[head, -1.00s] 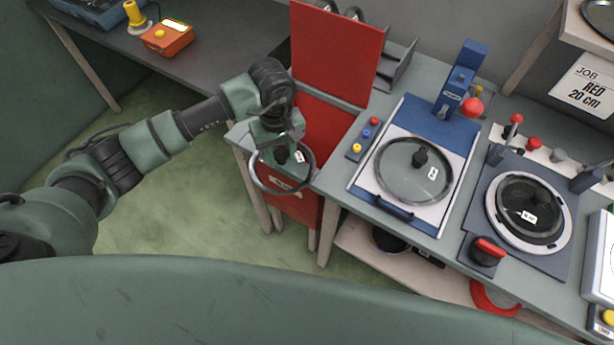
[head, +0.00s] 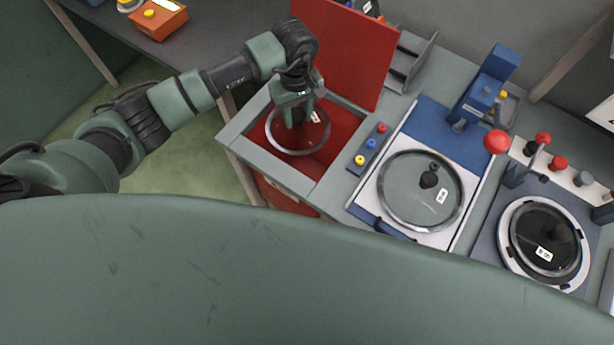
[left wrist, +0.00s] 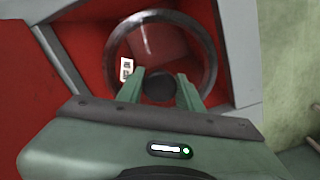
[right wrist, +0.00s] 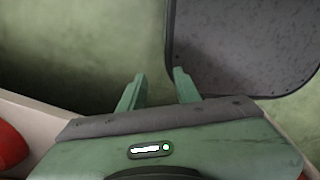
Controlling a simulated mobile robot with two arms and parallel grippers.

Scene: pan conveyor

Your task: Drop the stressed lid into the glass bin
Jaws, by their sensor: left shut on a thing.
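My left gripper (head: 297,118) is shut on the knob of a round glass lid (head: 290,146) with a metal rim and a small white label. The lid is within the outline of the open glass bin (head: 270,172), which has a grey rim and red inside. In the left wrist view the lid (left wrist: 150,45) shows against the red bin inside, its dark knob between the fingers (left wrist: 160,90). I cannot tell exactly how deep the lid is. My right gripper (right wrist: 158,88) shows only in the right wrist view, open and empty above the green floor.
The bin's red flap (head: 350,50) stands up at its back. To the right, another glass lid (head: 405,195) lies on a blue and white station. Further right is a dark lid (head: 540,235) in a ring fixture. A button strip (head: 370,145) stands between bin and station.

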